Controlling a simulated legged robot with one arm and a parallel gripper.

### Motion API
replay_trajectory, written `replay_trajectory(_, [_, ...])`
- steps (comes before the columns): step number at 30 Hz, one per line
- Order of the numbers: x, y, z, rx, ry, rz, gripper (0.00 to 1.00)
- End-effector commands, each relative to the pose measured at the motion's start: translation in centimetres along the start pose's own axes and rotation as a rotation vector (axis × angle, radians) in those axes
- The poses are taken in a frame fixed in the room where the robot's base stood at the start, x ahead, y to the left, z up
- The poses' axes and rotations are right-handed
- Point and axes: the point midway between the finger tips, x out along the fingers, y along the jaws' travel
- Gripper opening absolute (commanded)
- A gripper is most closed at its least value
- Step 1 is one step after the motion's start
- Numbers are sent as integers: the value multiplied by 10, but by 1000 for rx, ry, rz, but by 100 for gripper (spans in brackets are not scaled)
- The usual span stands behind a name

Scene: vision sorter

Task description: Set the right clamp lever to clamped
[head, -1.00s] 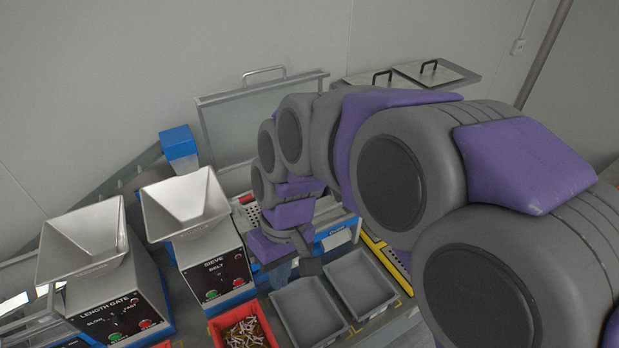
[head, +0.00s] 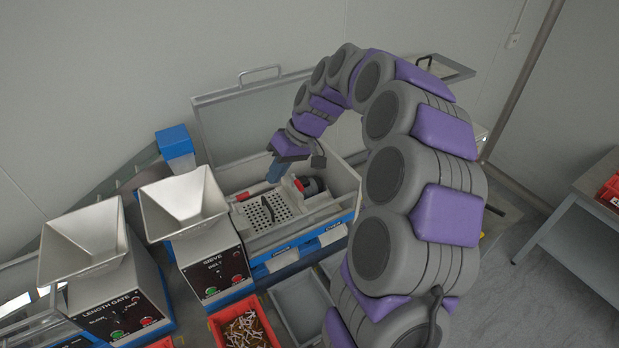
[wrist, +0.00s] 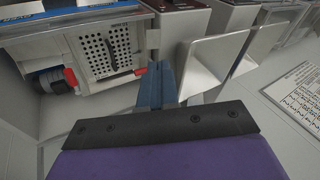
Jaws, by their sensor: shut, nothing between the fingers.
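The right clamp lever (head: 298,185) has a red grip and sits beside the perforated screen plate (head: 268,211), close to a dark round motor. It also shows at the left in the wrist view (wrist: 70,77). The left clamp lever (head: 243,196) is red too, at the plate's other side, and appears near my fingers in the wrist view (wrist: 141,71). My gripper (head: 273,175), with blue fingers, is shut and empty. It hangs over the back of the open box, between the two levers in the head view, touching neither as far as I can see. Whether either lever is clamped is unclear.
The box's lid (head: 235,120) stands open at the back. The sieve hopper (head: 184,205) and length gate hopper (head: 84,245) stand left. A red bin of screws (head: 245,325) and a grey tray (head: 300,305) are in front. A side table (head: 570,190) is far right.

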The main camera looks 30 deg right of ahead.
Motion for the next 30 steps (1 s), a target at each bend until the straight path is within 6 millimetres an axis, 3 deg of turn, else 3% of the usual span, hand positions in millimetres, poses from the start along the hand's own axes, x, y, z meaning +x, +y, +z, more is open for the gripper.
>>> replay_trajectory(10, [-12,106,-26,42,123,8,0])
replay_trajectory(21, [-24,218,-15,94,217,72,0])
replay_trajectory(25, [-24,239,-9,103,227,89,0])
replay_trajectory(30, [-25,249,-6,107,234,98,0])
